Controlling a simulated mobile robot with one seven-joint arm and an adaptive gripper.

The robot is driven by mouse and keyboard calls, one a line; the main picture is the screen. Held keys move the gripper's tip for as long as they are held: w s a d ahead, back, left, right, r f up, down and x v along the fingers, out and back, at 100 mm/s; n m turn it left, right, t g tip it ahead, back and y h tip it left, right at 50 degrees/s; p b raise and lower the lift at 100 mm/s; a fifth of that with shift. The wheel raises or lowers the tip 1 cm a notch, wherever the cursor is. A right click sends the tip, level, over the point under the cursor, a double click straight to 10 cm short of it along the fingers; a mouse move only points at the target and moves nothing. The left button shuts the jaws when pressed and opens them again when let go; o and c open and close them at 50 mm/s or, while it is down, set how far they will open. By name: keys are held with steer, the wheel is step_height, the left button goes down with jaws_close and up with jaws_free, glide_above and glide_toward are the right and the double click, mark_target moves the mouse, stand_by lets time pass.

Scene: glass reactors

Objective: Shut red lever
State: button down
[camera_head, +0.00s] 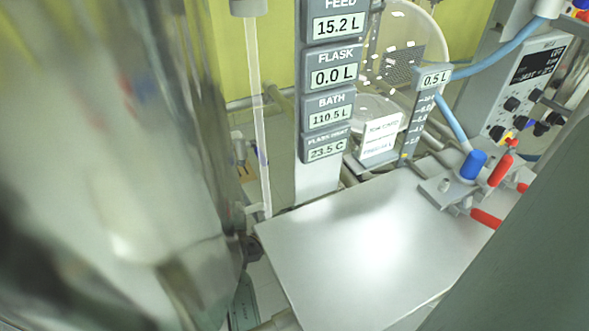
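Red lever handles show at the right of the head view, on a small metal valve block (440,190) at the right end of the steel plate. One red lever (500,170) stands tilted up beside a blue knob (473,164). Another red lever (486,218) lies lower, nearly level, pointing right. A bit of red (522,187) shows further right, partly hidden by a large grey-green surface. I cannot tell which lever the task means, nor whether any is open or shut. My gripper is not in view.
A bare steel plate (350,250) fills the lower middle. Behind it stand a display column (331,80), a 0.5 L gauge (425,100), a round glass vessel (400,45) and a control box (530,85) with a blue hose (500,48). A large blurred shiny body (120,170) blocks the left.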

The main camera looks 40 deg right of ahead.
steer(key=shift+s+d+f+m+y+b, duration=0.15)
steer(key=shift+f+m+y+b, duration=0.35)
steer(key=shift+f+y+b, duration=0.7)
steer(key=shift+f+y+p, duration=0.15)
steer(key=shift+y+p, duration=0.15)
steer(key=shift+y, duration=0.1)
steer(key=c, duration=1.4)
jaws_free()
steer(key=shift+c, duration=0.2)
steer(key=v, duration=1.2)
